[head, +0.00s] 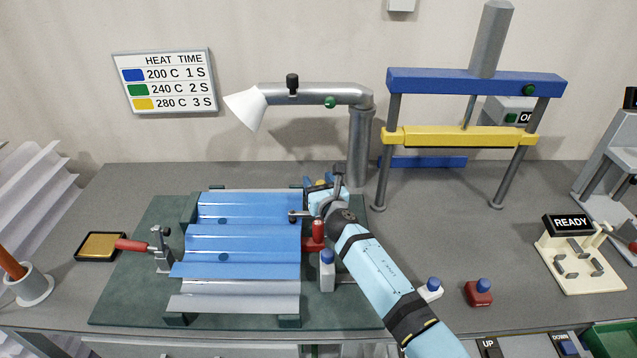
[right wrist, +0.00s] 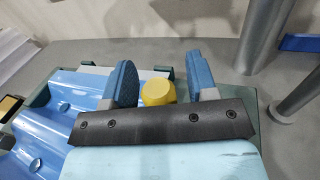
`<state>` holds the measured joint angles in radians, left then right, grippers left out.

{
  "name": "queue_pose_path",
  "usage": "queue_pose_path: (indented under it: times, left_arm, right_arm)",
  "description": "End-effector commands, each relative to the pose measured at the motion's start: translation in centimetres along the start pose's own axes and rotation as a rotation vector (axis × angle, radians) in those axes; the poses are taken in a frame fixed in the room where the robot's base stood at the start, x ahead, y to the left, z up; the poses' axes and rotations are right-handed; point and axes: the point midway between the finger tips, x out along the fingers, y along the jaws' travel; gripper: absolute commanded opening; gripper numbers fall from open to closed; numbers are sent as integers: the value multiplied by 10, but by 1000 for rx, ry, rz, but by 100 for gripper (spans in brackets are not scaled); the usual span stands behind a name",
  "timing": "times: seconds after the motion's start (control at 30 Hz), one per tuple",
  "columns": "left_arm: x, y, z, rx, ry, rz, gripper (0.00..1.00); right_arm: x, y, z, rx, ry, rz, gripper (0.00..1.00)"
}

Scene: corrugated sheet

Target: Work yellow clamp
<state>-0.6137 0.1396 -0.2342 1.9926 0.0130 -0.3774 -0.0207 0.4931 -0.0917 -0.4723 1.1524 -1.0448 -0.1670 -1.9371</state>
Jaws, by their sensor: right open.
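The yellow clamp shows as a rounded yellow knob (right wrist: 158,92) in the right wrist view, between the two blue fingers of my right gripper (right wrist: 160,85). The fingers stand apart, with a gap on each side of the knob. In the head view my right gripper (head: 319,183) is at the back right corner of the blue corrugated sheet (head: 245,238); my own wrist hides most of the clamp there. The sheet lies over a grey corrugated piece (head: 235,303) on a dark green base (head: 130,290). My left gripper is not in view.
A red-handled clamp (head: 133,245) stands at the sheet's left edge, and another red-handled clamp (head: 316,232) at its right edge, close to my forearm. A lamp-like pipe (head: 361,145) rises behind my gripper. A blue and yellow press (head: 460,136) stands at back right.

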Motion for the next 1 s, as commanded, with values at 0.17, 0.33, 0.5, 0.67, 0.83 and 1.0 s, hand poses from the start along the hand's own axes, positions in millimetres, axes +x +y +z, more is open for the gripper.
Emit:
queue_pose_path:
  times: [0.17, 0.33, 0.5, 0.67, 0.83, 1.0]
  left_arm:
    - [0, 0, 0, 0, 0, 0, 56]
    - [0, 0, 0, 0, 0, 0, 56]
    - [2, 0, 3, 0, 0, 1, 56]
    - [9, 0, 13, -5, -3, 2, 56]
    - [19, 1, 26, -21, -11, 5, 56]
    - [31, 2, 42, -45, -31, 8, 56]
  right_arm:
    - [0, 0, 0, 0, 0, 0, 16]
    - [0, 0, 0, 0, 0, 0, 0]
    - [-1, -2, -2, 14, -5, 0, 0]
    - [-3, -8, -4, 70, -24, 0, 0]
    - [-6, -18, -8, 175, -59, 1, 0]
    - [-10, -30, -11, 298, -100, 2, 0]
